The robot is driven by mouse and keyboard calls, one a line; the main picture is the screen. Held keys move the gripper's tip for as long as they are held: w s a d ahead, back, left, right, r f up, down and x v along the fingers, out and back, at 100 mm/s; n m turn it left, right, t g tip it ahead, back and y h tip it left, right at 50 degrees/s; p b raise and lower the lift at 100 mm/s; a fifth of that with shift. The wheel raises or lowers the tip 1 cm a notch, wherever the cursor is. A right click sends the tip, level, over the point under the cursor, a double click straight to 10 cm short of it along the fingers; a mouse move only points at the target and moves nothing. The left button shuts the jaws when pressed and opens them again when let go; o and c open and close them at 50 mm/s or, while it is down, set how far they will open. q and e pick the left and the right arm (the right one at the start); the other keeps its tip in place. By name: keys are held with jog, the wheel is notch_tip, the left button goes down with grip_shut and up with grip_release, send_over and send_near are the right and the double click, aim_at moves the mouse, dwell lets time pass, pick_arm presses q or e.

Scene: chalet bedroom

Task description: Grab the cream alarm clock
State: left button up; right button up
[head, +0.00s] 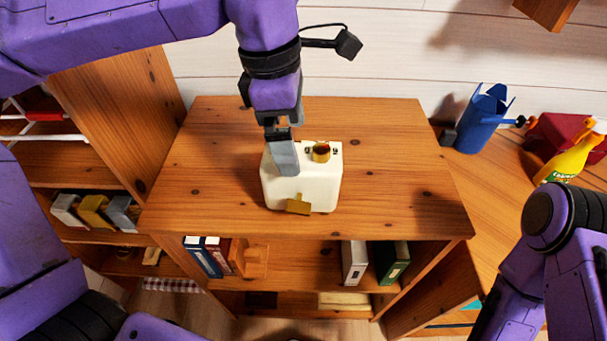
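The cream alarm clock (318,185) sits on top of the wooden cabinet (390,150), near its middle. It is a rounded cream box with a brass-coloured knob on its upper side and a brass-coloured piece at its lower front edge. My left gripper (285,160) comes down from above over the clock's left part, and its grey finger covers some of the clock. I cannot tell whether the fingers touch or grip it. My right arm is at the lower right, and its gripper is out of view.
Books (205,256) and binders (391,262) stand on the shelf below the cabinet top. A blue container (482,120), a yellow spray bottle (572,152) and a dark red box (553,138) stand at the right. The cabinet top around the clock is clear.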

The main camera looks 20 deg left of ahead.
aim_at(300, 155)
pick_arm(q)
jog(key=f, duration=0.1)
jog(key=d+f, duration=0.1)
jog(key=f, duration=0.3)
jog(key=shift+w+d+f, duration=0.15)
jog(key=shift+w+d, duration=0.05)
jog(key=shift+w, duration=0.2)
jog(key=shift+f, duration=0.2)
jog(key=c, duration=1.7)
